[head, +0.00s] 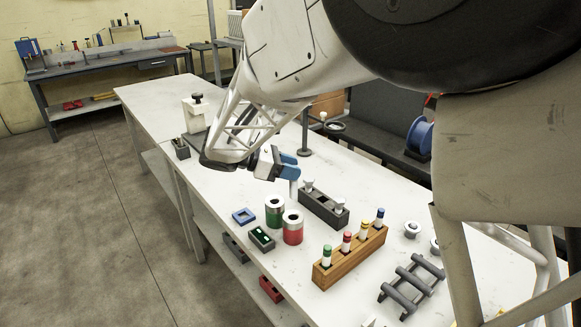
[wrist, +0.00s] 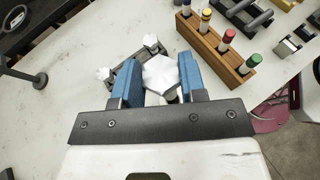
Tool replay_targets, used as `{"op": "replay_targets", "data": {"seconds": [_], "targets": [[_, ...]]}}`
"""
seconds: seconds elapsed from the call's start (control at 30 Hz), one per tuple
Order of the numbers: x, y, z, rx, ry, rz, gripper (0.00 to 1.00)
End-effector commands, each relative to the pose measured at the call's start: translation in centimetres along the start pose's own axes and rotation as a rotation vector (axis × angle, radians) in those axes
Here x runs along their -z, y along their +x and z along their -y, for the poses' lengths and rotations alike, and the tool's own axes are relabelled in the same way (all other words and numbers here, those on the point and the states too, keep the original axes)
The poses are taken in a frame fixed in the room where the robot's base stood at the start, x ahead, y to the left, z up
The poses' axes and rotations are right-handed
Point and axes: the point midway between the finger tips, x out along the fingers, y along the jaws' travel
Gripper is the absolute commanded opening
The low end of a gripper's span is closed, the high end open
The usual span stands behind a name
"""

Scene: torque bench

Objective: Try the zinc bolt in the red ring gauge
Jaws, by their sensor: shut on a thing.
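My gripper (head: 289,170) is above the bench, with its blue fingers shut on a pale hex-headed bolt, taken as the zinc bolt. In the wrist view its head (wrist: 160,73) sits between the two fingers (wrist: 160,82); in the head view its shank (head: 293,188) hangs down below them.
A green ring gauge (head: 274,215) stands beside the red one. A dark rack (head: 323,208) behind holds two pale bolts. A wooden block (head: 350,260) holds several colour-capped plugs. A blue square frame (head: 243,216) and a small dark green-topped tray (head: 262,240) lie near the left edge.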

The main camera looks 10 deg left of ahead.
Motion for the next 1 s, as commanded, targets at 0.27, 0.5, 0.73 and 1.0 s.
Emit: {"op": "replay_targets", "data": {"seconds": [0.27, 0.5, 0.73, 1.0], "targets": [[1.0, 0.4, 0.0, -0.001, -0.001, 0.000, 0.00], [2.4, 1.0, 0.0, -0.001, 0.000, 0.000, 0.00], [3.9, 1.6, 0.0, 0.000, -0.001, 0.001, 0.00], [5.0, 2.0, 0.0, -0.001, 0.000, 0.000, 0.00]]}}
